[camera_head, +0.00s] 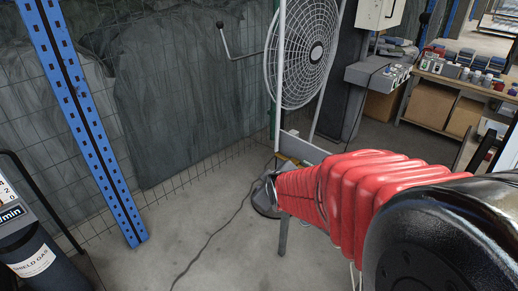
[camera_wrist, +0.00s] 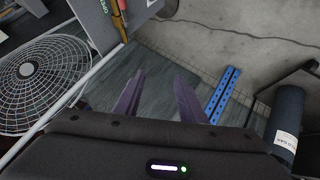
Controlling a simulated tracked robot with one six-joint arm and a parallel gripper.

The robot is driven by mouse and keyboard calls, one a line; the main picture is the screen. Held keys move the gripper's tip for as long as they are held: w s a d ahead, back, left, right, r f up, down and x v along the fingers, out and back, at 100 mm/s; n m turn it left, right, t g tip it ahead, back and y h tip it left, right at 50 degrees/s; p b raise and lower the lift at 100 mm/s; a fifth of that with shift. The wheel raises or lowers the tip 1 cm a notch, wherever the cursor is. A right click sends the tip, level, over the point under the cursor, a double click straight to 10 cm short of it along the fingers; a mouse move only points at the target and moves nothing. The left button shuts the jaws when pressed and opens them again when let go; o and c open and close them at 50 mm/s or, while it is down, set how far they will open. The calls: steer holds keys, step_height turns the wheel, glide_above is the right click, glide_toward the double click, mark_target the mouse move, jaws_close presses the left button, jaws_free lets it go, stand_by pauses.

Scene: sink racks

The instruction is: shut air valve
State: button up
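I cannot make out an air valve for certain in either view. In the wrist view my gripper (camera_wrist: 158,92) has its two purple fingers spread apart with nothing between them. In the head view my red-sleeved arm reaches toward the fan's foot and hides most of the gripper. A thin bent lever with a black knob (camera_head: 220,25) sticks out left of the fan in the head view; what it belongs to is unclear. A gas cylinder labelled SHIELD GAS (camera_head: 32,265) stands at the lower left, and a dark cylinder with a white label (camera_wrist: 287,120) shows in the wrist view.
A caged fan (camera_head: 302,52) stands behind my arm; it also shows in the wrist view (camera_wrist: 38,72). A blue perforated post (camera_head: 85,120) and mesh with dark sheeting (camera_head: 170,95) line the left. A cable (camera_head: 210,240) crosses the open floor. A cluttered bench (camera_head: 445,80) stands right.

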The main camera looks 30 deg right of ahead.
steer(key=w+d+f+n+t+h, duration=0.2)
steer(key=w+d+f+n, duration=0.2)
steer(key=d+f, duration=0.5)
steer(key=s+d+f+n+t+h, duration=0.1)
steer(key=s+d+f+n+t, duration=0.1)
steer(key=d+f, duration=0.5)
steer(key=s+d+t, duration=0.1)
steer(key=s, duration=0.1)
steer(key=shift+s+f+n+h, duration=0.15)
steer(key=shift+s+n+h, duration=0.15)
steer(key=shift+n+h, duration=0.1)
steer(key=shift+w, duration=0.1)
